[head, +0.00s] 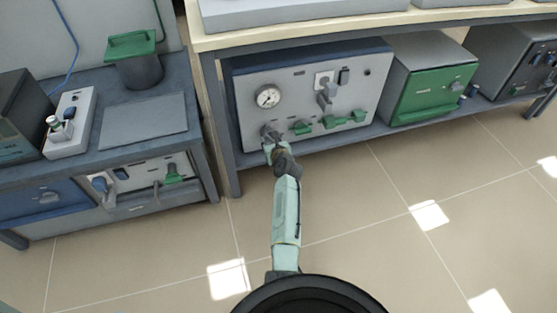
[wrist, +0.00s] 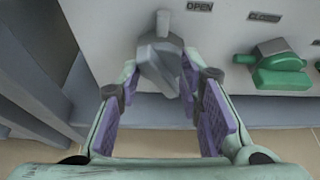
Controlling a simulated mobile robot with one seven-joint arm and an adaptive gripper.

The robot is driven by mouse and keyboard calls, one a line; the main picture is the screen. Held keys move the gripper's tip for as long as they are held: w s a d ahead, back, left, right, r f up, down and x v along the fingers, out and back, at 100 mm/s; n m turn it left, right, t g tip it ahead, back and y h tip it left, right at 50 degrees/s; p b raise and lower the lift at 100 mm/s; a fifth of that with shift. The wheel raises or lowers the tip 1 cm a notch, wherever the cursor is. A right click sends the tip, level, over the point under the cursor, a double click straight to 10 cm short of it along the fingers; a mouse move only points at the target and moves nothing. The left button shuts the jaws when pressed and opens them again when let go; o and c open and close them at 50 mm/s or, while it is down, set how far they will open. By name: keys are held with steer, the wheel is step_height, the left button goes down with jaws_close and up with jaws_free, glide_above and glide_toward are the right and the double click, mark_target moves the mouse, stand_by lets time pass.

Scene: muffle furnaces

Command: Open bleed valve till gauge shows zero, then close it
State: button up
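The pressure gauge (head: 268,96) is a round white dial on the left of the grey panel (head: 300,75); its dark needle is too small to read. A grey valve handle (wrist: 160,55) sits low on this panel, left of the OPEN label (wrist: 199,6) in the wrist view. My gripper (wrist: 163,85) is open, its purple-padded fingers on either side of the handle, with gaps showing. In the head view my gripper (head: 270,146) is at the panel's lower left and partly hides the handle. I cannot tell whether this handle is the bleed valve.
A green valve handle (wrist: 280,78) is to the right, under the CLOSED label (wrist: 264,16). A dark table leg (head: 218,125) stands close on the left. The tiled floor (head: 380,230) in front is clear.

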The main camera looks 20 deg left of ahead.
steer(key=shift+s+d+r+p, duration=0.35)
steer(key=shift+r+p, duration=0.25)
steer(key=shift+p, duration=0.6)
steer(key=p+v, duration=0.7)
steer(key=v, duration=0.2)
steer(key=shift+s+d+p, duration=0.2)
steer(key=shift+p, duration=0.2)
steer(key=shift+f, duration=0.2)
